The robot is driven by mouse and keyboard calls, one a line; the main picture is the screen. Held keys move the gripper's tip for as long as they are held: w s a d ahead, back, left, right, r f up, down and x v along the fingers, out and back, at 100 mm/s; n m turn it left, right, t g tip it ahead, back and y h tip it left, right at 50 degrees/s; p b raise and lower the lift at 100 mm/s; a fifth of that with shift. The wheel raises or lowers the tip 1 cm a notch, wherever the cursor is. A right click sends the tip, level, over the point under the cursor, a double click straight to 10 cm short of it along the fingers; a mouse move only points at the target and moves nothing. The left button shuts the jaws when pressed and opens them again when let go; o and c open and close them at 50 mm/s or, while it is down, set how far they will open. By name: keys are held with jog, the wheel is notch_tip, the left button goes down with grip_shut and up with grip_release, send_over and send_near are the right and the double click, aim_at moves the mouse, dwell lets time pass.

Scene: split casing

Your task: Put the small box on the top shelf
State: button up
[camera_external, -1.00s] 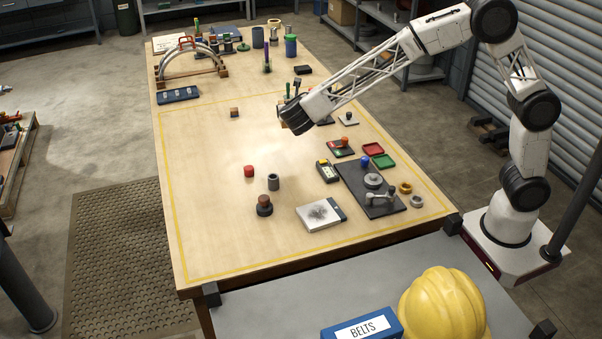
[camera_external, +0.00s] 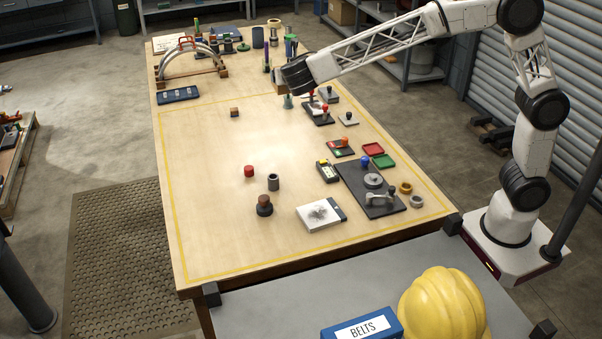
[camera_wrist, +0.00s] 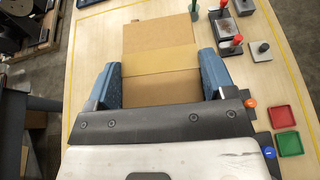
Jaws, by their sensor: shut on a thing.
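A small brown cardboard box (camera_wrist: 160,38) with a paler tape band fills the space between the two blue fingers of my gripper (camera_wrist: 160,68) in the wrist view. The fingers press on its left and right sides. In the external view my gripper (camera_external: 284,80) is over the far half of the table, near its right side. The box is mostly hidden behind the gripper there. I cannot tell the exact gap between box and tabletop. A shelf rack (camera_external: 408,72) stands behind the table at the right; I cannot tell whether its top level is the shelf named.
Black-based joystick-like parts (camera_external: 320,112) stand just right of the gripper. A green bottle (camera_external: 290,46) and several cylinders stand beyond it. An arched frame (camera_external: 190,60) and a dark blue case (camera_external: 178,95) are at the far left. The table's left middle is mostly clear.

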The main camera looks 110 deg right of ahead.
jog(key=w+a+n+t+y, duration=0.2)
jog(key=w+a+n+t, duration=0.6)
jog(key=a, duration=0.3)
jog(key=shift+w+a+n+t+y, duration=1.35)
jog(key=shift+a+n+y, duration=1.55)
jog(key=shift+a, duration=3.2)
jog(key=shift+w+a+n+t+y, duration=0.7)
jog(key=shift+a+n+t+y, duration=1.65)
jog(key=shift+a, duration=3.7)
jog(key=s+a+n+g+y, duration=0.5)
jog(key=s+a+n+y, duration=0.25)
jog(key=a, duration=0.55)
jog(key=s+a+n+g+y, duration=0.55)
jog(key=s+a, duration=0.25)
jog(key=a, duration=0.5)
notch_tip(320, 180, down, 22)
jog(key=t, duration=0.1)
jog(key=shift+w+d+f+n+y, duration=0.2)
jog(key=shift+f+n+y, duration=0.05)
jog(key=shift+n+y, duration=0.1)
jog(key=shift+w, duration=0.1)
jog(key=shift+w+a+f, duration=0.25)
jog(key=shift+w+a, duration=0.3)
jog(key=shift+w, duration=1.9)
jog(key=shift+w+a+f, duration=0.2)
jog(key=shift+w+a, duration=0.3)
jog(key=shift+w, duration=1.9)
jog(key=shift+w+a+f, duration=0.25)
jog(key=shift+w+a, duration=0.3)
jog(key=shift+w, duration=1.9)
